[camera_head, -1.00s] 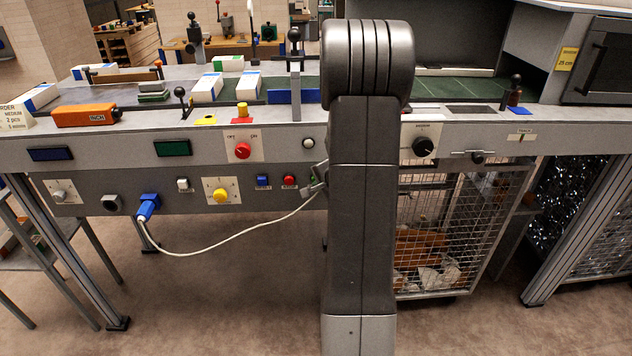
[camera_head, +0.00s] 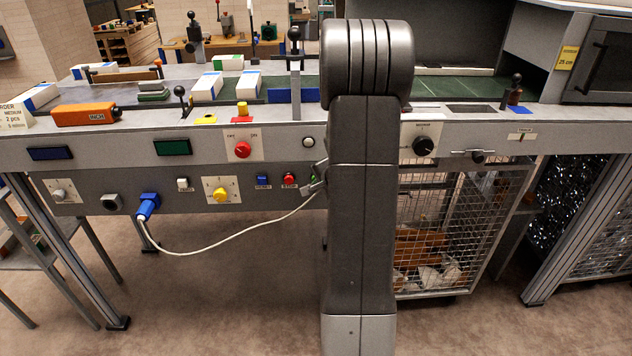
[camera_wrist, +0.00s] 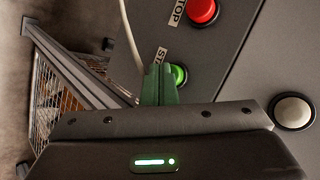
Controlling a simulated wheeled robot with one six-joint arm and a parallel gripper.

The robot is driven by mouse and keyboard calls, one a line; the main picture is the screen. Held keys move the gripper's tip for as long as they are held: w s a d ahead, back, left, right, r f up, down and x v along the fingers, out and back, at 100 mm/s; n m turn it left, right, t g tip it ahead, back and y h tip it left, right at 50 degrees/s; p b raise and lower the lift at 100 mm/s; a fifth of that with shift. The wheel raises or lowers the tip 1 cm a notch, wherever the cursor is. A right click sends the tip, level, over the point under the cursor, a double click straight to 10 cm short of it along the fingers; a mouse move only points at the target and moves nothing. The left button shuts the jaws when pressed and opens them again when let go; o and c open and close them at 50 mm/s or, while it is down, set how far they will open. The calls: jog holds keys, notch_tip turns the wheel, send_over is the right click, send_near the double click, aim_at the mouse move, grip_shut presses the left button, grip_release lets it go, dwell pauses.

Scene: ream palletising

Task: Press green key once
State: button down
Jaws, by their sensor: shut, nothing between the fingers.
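The green key (camera_wrist: 179,75) is a round lit button on the grey panel in the wrist view, with a partly hidden label beside it. In the head view only a small sliver of green shows near my gripper (camera_head: 311,188). My gripper (camera_wrist: 160,72) is shut and empty. Its fingertips lie just beside the green key in the wrist view and cover part of its edge. I cannot tell whether they touch it.
The red STOP button (camera_wrist: 201,10) sits close by on the same panel, also in the head view (camera_head: 289,180). A blue key (camera_head: 263,181) is further left. A white cable (camera_head: 235,240) hangs from a blue plug (camera_head: 148,205). A wire cage (camera_head: 455,225) stands below right.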

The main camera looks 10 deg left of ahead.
jog(key=shift+s+d+b, duration=0.2)
jog(key=shift+s+b, duration=0.15)
jog(key=shift+s, duration=0.3)
jog(key=s+b, duration=0.1)
jog(key=s, duration=0.1)
jog(key=s+d+b, duration=0.1)
jog(key=s, duration=0.1)
jog(key=shift+s+d+b, duration=0.2)
jog(key=shift+s+b, duration=0.1)
jog(key=shift+s, duration=0.1)
jog(key=shift+w, duration=0.1)
dwell(0.4)
jog(key=shift+s+d, duration=0.3)
jog(key=shift+s, duration=0.7)
jog(key=shift+s+d, duration=0.25)
jog(key=shift+s, duration=0.7)
